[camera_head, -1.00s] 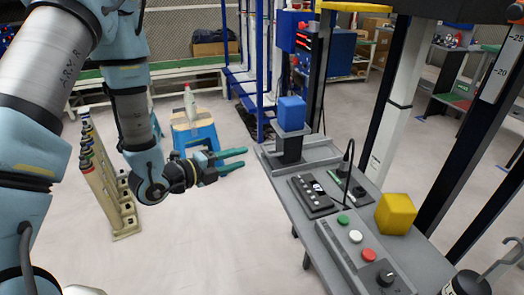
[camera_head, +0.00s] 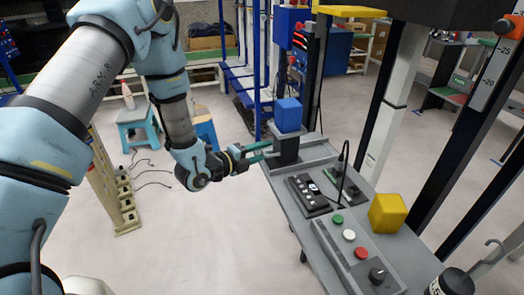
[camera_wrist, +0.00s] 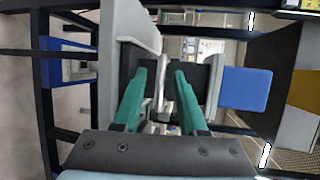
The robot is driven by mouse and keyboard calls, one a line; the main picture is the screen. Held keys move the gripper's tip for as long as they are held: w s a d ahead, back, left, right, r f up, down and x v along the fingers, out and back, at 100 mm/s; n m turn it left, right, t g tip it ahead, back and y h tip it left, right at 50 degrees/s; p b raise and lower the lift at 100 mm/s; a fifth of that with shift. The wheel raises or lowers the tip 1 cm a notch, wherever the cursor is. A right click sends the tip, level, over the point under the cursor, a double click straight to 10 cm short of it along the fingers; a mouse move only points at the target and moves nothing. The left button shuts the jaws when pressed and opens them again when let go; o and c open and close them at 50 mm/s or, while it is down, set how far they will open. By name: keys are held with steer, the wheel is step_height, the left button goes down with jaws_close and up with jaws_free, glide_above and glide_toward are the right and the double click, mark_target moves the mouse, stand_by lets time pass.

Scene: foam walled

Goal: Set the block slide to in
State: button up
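The slide stands at the far end of the grey bench (camera_head: 300,215). It has a blue block (camera_head: 289,114) on top of a dark post (camera_head: 287,148) beside a grey rail (camera_head: 316,154). My gripper (camera_head: 268,150) points right, with its green fingertips at the left side of the post, below the blue block. The wrist view shows the fingers (camera_wrist: 160,92) apart, with a light grey upright piece (camera_wrist: 161,78) visible between them. The blue block (camera_wrist: 245,88) is right of the fingers there. I cannot tell whether the fingers touch the post.
The bench also carries a dark keypad box (camera_head: 308,194), a yellow cube (camera_head: 388,212) and a button panel (camera_head: 357,252) with a knob. A black cable (camera_head: 343,170) stands behind the keypad. Blue uprights (camera_head: 258,70) rise behind the bench. Open floor lies left of it.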

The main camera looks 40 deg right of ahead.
jaws_close()
stand_by(1.2)
